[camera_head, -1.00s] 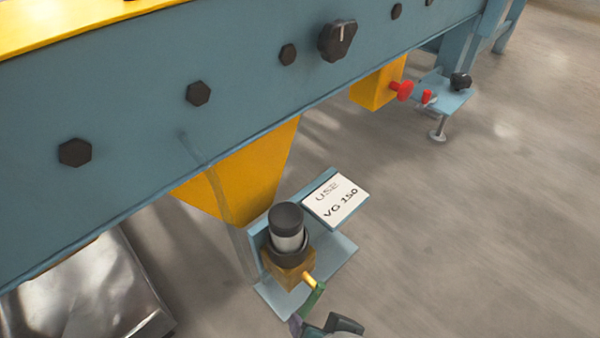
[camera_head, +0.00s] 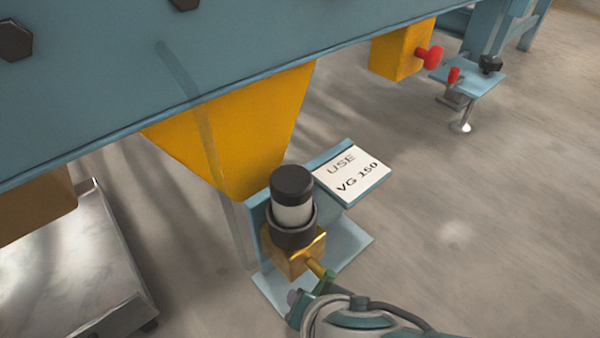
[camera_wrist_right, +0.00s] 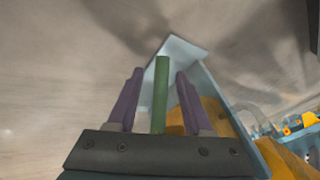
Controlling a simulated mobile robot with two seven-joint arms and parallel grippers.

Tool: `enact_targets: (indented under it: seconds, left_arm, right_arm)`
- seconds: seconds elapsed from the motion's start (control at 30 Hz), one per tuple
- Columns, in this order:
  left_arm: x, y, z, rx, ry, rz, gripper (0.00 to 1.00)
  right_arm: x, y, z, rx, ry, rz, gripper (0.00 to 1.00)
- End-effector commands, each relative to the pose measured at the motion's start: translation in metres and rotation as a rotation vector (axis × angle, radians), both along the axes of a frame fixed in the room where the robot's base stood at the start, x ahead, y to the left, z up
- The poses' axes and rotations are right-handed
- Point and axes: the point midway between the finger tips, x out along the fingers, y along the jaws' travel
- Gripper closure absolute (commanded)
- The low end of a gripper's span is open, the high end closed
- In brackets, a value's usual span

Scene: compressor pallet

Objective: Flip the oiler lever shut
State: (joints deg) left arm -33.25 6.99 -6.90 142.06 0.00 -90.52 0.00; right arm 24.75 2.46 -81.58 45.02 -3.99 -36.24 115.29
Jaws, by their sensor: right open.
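The oiler (camera_head: 293,225) has a black cap, a clear reservoir and a brass block, and stands upright on a light blue bracket (camera_head: 352,248). A brass stem (camera_head: 315,267) leads from the block to the green lever (camera_head: 326,281), partly hidden by my right arm in the head view. My right gripper (camera_head: 300,303) is at the lever, low in the head view. In the right wrist view, the open purple fingers (camera_wrist_right: 157,88) stand on either side of the green lever (camera_wrist_right: 161,92), with gaps visible on both sides. My left gripper is not in view.
A "USE VG 150" sign (camera_head: 352,173) is beside the oiler. A blue beam (camera_head: 200,60) and yellow hopper-like part (camera_head: 245,130) are above and behind. A metal-topped box (camera_head: 75,265) is at left.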

Motion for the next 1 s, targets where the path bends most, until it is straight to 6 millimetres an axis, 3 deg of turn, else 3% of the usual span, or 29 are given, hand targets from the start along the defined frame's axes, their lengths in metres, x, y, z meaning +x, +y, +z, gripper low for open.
enact_targets:
  seconds: [0.1, 0.53, 1.0]
  left_arm:
    - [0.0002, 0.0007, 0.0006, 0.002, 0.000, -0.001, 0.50]
    - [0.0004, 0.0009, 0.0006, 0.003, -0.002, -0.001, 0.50]
    - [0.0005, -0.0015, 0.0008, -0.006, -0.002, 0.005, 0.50]
  right_arm:
    - [-0.0001, 0.0002, 0.0005, 0.001, -0.001, 0.000, 0.50]
    - [-0.0003, 0.0000, 0.0003, 0.000, 0.000, 0.001, 0.99]
    - [-0.0003, -0.0003, 0.0002, 0.000, 0.000, 0.001, 1.00]
